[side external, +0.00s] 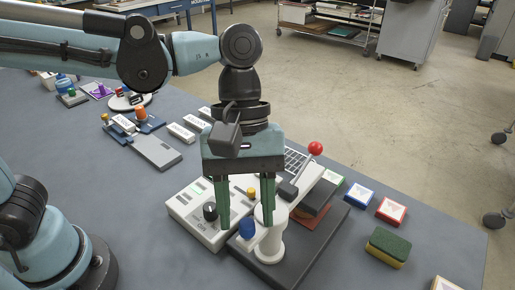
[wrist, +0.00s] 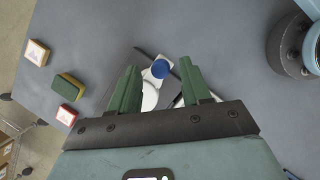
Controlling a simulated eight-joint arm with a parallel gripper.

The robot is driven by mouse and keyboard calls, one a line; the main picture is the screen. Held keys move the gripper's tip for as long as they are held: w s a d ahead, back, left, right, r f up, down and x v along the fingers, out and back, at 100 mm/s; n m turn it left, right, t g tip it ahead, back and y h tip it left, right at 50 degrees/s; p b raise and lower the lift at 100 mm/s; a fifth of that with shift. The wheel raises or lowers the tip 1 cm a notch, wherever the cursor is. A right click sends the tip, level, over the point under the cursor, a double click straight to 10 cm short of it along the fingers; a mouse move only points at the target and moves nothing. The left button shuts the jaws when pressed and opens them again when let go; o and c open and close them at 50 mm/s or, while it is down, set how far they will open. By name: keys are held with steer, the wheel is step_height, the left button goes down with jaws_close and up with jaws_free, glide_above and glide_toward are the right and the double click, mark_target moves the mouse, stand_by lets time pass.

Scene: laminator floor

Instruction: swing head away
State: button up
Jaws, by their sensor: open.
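A machine with a white post (side external: 271,240), a dark base plate (side external: 322,248) and a red-ball lever (side external: 315,148) stands on the table. A blue knob (side external: 247,229) sits low beside the post; in the wrist view the blue knob (wrist: 160,69) shows between the fingertips. The head is the likely grey-white arm around the post, partly hidden by my fingers. My gripper (side external: 245,222) points down over the knob with its green fingers apart, one on either side of it. In the wrist view my gripper (wrist: 159,72) holds nothing. Whether a finger touches the knob or post, I cannot tell.
A white control box (side external: 190,216) with a black knob adjoins the machine on the left. Small blue (side external: 359,194) and red (side external: 391,211) boxes and a green-yellow sponge (side external: 387,247) lie to the right.

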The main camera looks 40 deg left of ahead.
steer(key=shift+s+d+f, duration=0.15)
steer(key=shift+f, duration=0.3)
jaws_close()
